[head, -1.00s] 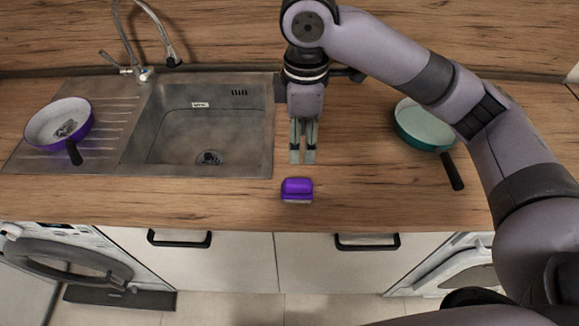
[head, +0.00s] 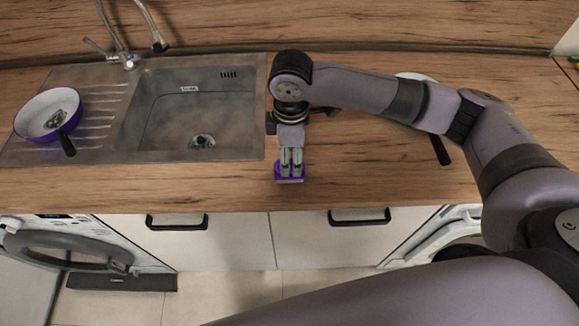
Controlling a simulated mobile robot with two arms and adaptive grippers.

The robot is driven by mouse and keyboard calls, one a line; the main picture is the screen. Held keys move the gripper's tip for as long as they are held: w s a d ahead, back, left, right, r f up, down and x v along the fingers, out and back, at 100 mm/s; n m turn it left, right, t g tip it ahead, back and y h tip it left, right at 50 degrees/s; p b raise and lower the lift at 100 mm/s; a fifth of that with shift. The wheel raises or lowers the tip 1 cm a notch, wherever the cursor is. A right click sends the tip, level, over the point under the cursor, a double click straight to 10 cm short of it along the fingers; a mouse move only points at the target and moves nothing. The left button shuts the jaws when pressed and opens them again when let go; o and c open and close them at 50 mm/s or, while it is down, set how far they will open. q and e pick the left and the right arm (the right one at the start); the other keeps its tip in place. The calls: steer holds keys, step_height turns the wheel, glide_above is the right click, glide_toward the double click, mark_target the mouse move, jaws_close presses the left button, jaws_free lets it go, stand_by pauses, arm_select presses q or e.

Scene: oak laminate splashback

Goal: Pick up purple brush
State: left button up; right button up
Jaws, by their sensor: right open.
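The purple brush (head: 289,180) lies on the wooden counter, near its front edge and just right of the sink. My right gripper (head: 291,174) points down right at the brush, with its fingertips in front of part of it. The two fingers stand a little apart. The fingers hide the middle of the brush, so I cannot tell whether they touch it. My left gripper is not in view.
A steel sink (head: 125,150) with a tap (head: 130,62) is on the left. A purple pan (head: 38,122) sits on its drainboard. A second pan (head: 440,150) on the right is mostly hidden by my arm. Cabinet fronts (head: 230,245) drop below the counter edge.

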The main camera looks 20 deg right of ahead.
steer(key=f, duration=0.2)
steer(key=f+p, duration=0.1)
steer(key=shift+w+f, duration=0.25)
steer(key=shift+f, duration=0.35)
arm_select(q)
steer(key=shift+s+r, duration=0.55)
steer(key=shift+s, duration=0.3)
arm_select(e)
steer(key=shift+c, duration=0.3)
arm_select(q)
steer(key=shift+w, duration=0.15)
arm_select(e)
jaws_close()
